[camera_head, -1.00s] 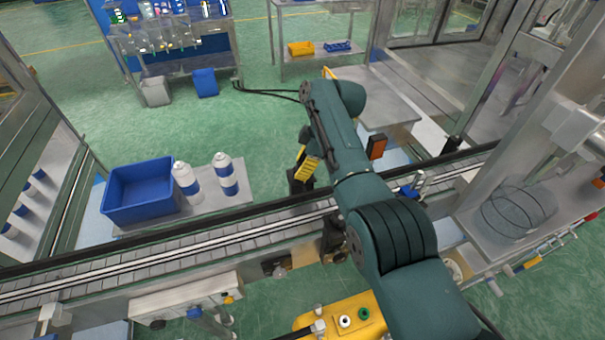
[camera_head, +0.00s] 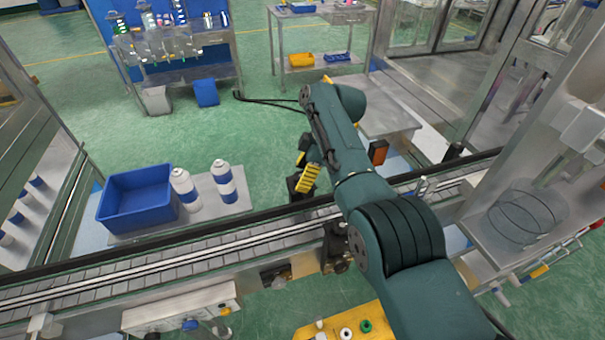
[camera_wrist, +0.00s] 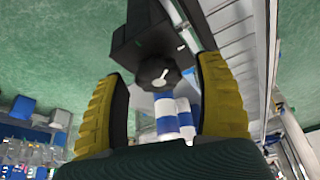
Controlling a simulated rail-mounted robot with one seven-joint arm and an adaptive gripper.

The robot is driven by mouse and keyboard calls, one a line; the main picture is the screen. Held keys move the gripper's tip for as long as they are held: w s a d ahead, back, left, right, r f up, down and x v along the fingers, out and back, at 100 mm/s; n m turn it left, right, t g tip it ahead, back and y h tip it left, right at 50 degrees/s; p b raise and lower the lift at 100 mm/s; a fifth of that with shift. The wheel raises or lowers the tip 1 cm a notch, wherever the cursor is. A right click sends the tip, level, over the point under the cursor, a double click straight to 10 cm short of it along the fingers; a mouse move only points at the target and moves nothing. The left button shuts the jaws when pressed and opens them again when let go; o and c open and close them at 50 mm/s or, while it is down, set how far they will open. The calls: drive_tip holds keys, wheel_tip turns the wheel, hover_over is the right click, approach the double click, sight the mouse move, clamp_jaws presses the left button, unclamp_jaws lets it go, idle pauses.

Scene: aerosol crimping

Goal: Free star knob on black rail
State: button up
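The black star knob (camera_wrist: 158,76) shows in the wrist view, with a small pale pin or lever at its centre. It sits at the end of a black block (camera_wrist: 145,35). My gripper (camera_wrist: 162,72) is open, with one yellow finger on each side of the knob and a visible gap to each. I cannot tell how far the fingertips reach along it. In the head view my gripper's yellow finger (camera_head: 309,178) is just behind the black conveyor rail (camera_head: 240,212), beside a dark block (camera_head: 299,188). The knob is hidden there by my gripper and arm.
A blue bin (camera_head: 138,205) and two white-and-blue cans (camera_head: 223,182) stand on a metal plate left of my gripper. The conveyor (camera_head: 180,250) runs across the front. A machine frame (camera_head: 545,150) stands at right.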

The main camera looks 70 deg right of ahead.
drive_tip(key=shift+r, duration=0.15)
drive_tip(key=v, duration=1.2)
